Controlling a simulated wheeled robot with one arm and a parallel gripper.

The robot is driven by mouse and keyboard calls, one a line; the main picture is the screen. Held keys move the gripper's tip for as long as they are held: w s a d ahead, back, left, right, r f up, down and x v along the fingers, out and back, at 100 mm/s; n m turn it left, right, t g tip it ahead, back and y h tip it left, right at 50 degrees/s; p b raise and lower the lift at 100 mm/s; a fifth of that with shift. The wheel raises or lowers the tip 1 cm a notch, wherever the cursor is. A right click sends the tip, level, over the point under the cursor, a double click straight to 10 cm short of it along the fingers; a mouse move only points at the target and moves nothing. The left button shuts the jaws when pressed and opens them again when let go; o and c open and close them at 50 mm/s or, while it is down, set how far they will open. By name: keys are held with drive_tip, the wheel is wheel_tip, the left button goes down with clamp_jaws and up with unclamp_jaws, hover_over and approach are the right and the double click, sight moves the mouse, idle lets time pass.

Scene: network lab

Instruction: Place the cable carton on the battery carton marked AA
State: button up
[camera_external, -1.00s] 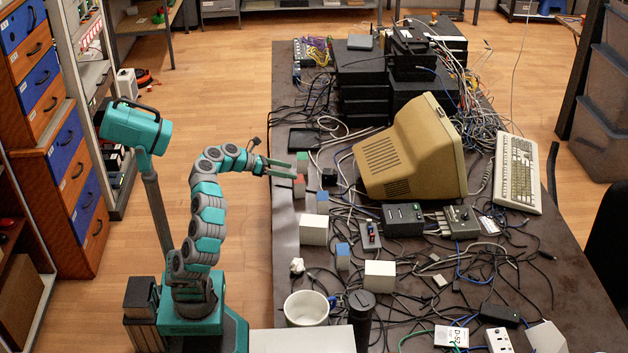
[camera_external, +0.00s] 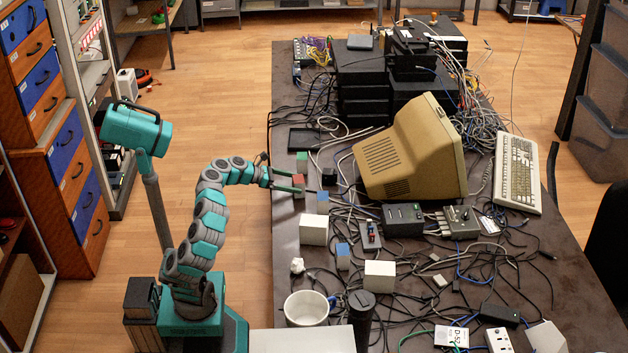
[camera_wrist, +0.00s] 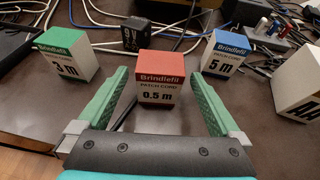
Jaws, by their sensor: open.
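My gripper (camera_external: 299,185) is open, with its two fingers (camera_wrist: 157,74) on either side of a red-topped white cable carton (camera_wrist: 157,82) marked 0.5 m. A gap shows between the carton and each finger. This carton stands on the table in the external view (camera_external: 298,181). A green-topped carton (camera_wrist: 68,58) marked 3 m stands left of the gripper in the wrist view, and a blue-topped one (camera_wrist: 227,55) marked 5 m stands right. The white battery carton marked AA (camera_wrist: 302,92) is cut off at the right edge; it appears to be the white box (camera_external: 314,230) in the external view.
A small black box (camera_wrist: 136,36) stands behind the red-topped carton. Another white carton (camera_external: 380,274) and a second blue-topped carton (camera_external: 343,257) stand nearer the front. Cables clutter the table (camera_external: 286,245); its left edge strip is mostly clear. A beige monitor (camera_external: 410,150) stands right.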

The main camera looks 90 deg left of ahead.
sight(307, 193)
drive_tip(key=shift+b+x, duration=0.6)
drive_tip(key=shift+x, duration=2.3)
drive_tip(key=shift+f, duration=0.1)
drive_tip(key=shift+s, duration=0.1)
clamp_jaws()
